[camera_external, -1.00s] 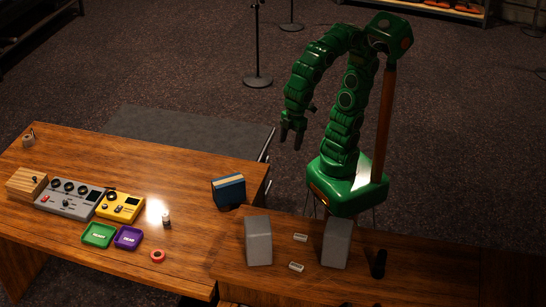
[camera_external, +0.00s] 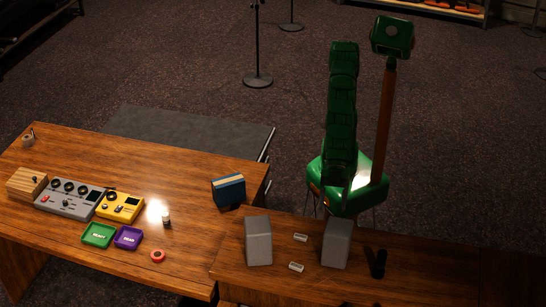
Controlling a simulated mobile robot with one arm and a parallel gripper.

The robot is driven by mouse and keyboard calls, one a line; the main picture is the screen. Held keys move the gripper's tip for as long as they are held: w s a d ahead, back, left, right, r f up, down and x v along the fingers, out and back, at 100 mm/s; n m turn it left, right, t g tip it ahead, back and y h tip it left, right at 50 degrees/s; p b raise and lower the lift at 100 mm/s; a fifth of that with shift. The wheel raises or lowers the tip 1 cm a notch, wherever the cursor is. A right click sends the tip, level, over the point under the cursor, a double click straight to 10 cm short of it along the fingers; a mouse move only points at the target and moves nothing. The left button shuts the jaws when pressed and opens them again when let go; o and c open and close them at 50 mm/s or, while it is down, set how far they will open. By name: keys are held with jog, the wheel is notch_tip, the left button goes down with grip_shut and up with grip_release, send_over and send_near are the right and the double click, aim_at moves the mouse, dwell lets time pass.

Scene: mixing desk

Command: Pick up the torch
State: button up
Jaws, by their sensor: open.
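A dark upright cylinder that looks like the torch (camera_external: 379,264) stands on the right-hand desk (camera_external: 440,275), to the right of a grey speaker-like block. Its details are too dark to make out. My green arm rises from its base behind this desk, in a near-vertical column. My gripper cannot be made out; it seems hidden behind the arm links. Nothing of mine visibly touches the dark cylinder.
Two grey blocks (camera_external: 258,241) (camera_external: 336,243) stand left of the cylinder, with two small pale pieces (camera_external: 300,237) (camera_external: 296,267) between them. The left desk holds a grey mixer (camera_external: 68,198), yellow device (camera_external: 120,207), green tray (camera_external: 98,235), purple tray (camera_external: 128,238), red roll (camera_external: 157,256) and blue box (camera_external: 229,190).

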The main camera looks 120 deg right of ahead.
jog(key=s+a+r+n+g+y, duration=0.1)
jog(key=s+a+n+y, duration=0.1)
jog(key=s+a, duration=0.45)
jog(key=s+a+n+y, duration=0.1)
jog(key=s+a+y, duration=0.15)
jog(key=a, duration=0.65)
send_near(382, 267)
jog(key=shift+x, duration=5.1)
jog(key=c, duration=1.2)
